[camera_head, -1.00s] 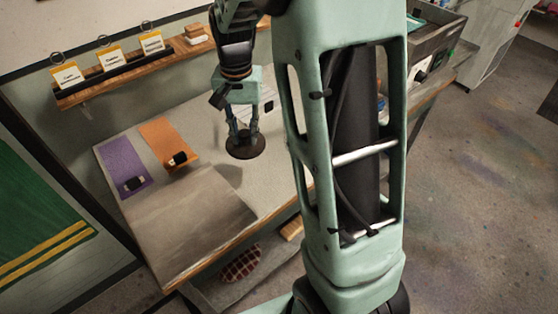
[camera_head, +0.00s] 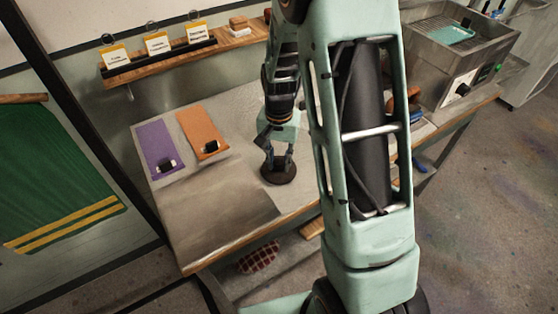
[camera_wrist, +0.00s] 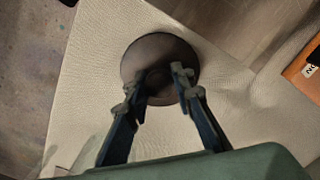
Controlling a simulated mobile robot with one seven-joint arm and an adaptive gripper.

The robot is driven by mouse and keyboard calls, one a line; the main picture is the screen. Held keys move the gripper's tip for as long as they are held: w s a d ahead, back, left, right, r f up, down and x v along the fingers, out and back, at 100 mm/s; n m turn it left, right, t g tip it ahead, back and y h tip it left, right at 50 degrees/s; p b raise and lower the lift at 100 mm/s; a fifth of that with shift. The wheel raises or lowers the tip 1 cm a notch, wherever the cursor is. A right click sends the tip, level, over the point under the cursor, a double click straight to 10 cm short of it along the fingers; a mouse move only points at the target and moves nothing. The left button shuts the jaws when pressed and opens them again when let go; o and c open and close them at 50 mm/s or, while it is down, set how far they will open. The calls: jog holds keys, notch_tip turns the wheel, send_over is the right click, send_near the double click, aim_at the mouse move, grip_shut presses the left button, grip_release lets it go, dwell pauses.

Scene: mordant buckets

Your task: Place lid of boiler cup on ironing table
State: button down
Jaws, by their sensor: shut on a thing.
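The lid (camera_head: 279,173) is a dark, round, flat disc. My gripper (camera_head: 278,158) is shut on it from above, fingers pointing down at its middle. In the wrist view the lid (camera_wrist: 160,50) shows whole below the two fingertips (camera_wrist: 158,80), over pale textured cloth. The ironing table (camera_head: 235,120) has a pale cloth top and a wooden edge. The lid is over its right part and looks about level, at or close to the surface; I cannot tell whether it touches. The boiler cup is not identifiable.
A purple cloth (camera_head: 157,147) and an orange cloth (camera_head: 201,130), each with a small dark item, lie at the back left. A grey-brown sheet (camera_head: 215,205) covers the front left. A shelf (camera_head: 180,55) with labelled cards is behind. A metal basin unit (camera_head: 455,60) stands right.

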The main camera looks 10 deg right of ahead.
aim_at(279, 161)
jog(key=shift+f, duration=0.15)
jog(key=c, duration=1.7)
grip_release()
jog(key=shift+o, duration=0.2)
notch_tip(279, 161, up, 12)
jog(key=shift+r, duration=0.2)
jog(key=shift+w, duration=0.1)
